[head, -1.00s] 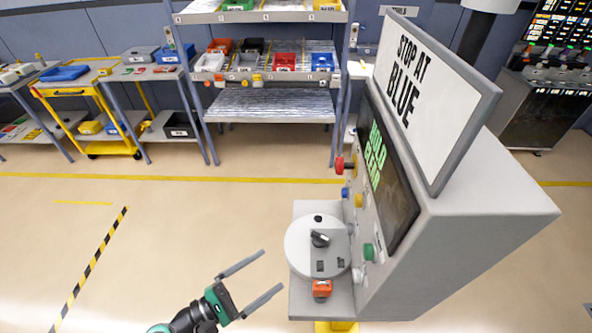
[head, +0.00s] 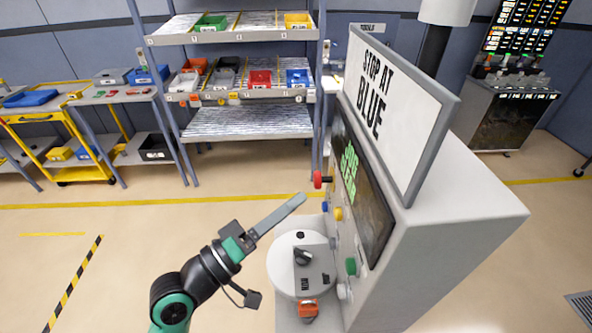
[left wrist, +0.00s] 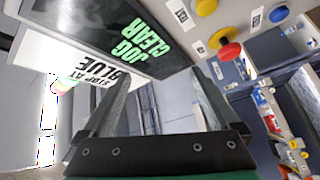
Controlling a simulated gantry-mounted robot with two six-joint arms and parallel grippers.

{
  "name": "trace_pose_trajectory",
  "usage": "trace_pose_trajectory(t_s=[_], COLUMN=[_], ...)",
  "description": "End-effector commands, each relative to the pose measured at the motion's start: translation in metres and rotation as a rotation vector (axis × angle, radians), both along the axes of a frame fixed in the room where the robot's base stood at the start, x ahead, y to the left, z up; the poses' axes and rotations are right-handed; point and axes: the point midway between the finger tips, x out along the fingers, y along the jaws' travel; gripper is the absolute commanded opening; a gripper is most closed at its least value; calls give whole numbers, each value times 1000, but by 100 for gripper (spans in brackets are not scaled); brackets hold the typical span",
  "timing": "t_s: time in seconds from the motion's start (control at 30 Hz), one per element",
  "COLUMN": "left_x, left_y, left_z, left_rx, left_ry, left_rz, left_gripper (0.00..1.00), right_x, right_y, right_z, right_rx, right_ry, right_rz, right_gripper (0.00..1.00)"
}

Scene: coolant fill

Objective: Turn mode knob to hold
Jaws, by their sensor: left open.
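A black knob (head: 302,257) sits on a round white disc (head: 285,277) on the ledge of a grey console (head: 440,240). Small dark labels lie beside the knob, too small to read surely. My left gripper (head: 303,200) is open and empty, above and behind the disc, its fingers pointing toward the console front. One finger hides the other in the head view. In the left wrist view, no object is between the fingertips (left wrist: 163,75). My right gripper is out of view.
A red button (head: 319,180), blue and yellow buttons and a green button (head: 351,266) stick out of the console front. An orange block (head: 307,308) sits at the ledge's near side. A sign (head: 390,105) reading STOP AT BLUE stands on top. Shelving (head: 245,122) stands behind; floor at left is clear.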

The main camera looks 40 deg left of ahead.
Motion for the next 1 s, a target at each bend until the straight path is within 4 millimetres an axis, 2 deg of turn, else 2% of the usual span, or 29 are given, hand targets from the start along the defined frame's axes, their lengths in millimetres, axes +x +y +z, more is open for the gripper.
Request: trace_pose_trajectory(t_s=[0.03,0.2,0.4,0.57,0.8,0.87,0.93,1.0], left_x=[2,6,6,5,5,5,7,10], left_y=[-3,-9,-15,-16,-16,-15,-6,19], left_z=[13,51,84,95,96,96,100,112], left_rx=[46,201,320,358,362,361,355,340], left_ry=[-35,-139,-227,-255,-257,-258,-264,-287], left_rz=[11,68,125,146,149,152,189,287], left_gripper=[95,95,95,95,95,86,73,61], right_x=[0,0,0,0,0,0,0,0], right_y=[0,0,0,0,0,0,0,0], right_z=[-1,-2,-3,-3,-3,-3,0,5], right_rx=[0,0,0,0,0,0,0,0], right_ry=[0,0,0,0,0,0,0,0], right_rz=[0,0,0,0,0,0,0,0], right_gripper=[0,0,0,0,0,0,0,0])
